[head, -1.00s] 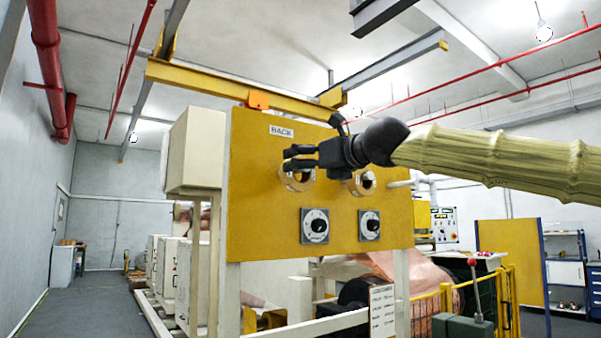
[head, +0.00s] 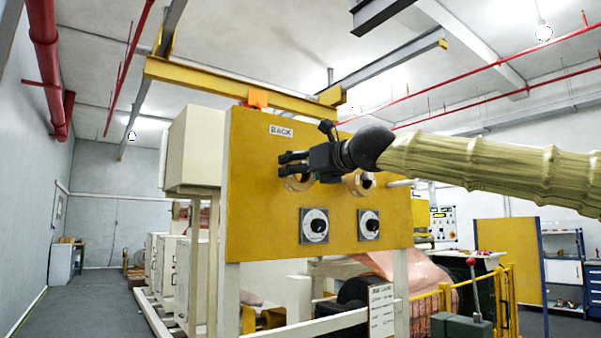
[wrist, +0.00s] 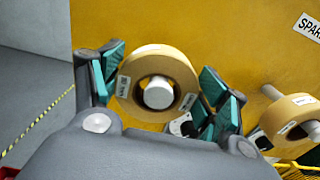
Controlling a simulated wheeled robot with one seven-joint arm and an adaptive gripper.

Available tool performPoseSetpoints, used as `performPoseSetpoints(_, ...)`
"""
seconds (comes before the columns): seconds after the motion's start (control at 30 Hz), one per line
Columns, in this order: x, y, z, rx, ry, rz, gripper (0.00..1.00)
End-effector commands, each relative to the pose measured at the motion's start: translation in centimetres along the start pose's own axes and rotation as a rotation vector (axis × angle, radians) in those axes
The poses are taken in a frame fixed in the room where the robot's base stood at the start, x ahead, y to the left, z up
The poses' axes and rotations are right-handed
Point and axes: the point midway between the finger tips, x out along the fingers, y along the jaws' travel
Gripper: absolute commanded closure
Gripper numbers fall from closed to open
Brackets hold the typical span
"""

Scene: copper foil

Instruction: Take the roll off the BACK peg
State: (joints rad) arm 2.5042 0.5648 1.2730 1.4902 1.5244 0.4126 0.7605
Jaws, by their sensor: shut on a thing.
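A tan tape roll (wrist: 160,62) hangs on a pale peg (wrist: 158,93), whose round end shows in the roll's hole in the wrist view. In the head view the roll (head: 297,186) is partly hidden behind the fingers, below the BACK label (head: 281,131) on the yellow panel (head: 255,210). My gripper (wrist: 160,90) is shut on this roll, with a teal-padded finger on each side of its rim. In the head view my gripper (head: 288,164) is in front of the panel, reaching in from the right.
A second tan roll (wrist: 290,122) hangs on its own peg to the right, close to my right finger; it also shows in the head view (head: 360,183). Two dials (head: 314,226) sit below. A SPARE label (wrist: 309,27) is at the upper right.

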Motion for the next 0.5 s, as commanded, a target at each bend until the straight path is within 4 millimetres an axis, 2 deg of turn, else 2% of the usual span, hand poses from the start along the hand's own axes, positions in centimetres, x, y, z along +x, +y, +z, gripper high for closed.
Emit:
performPoseSetpoints(0.27,0.0,0.1,1.7,0.0,-0.001,0.0,0.51)
performPoseSetpoints(0.5,-3.9,0.0,1.4,0.0,-0.003,0.0,0.51)
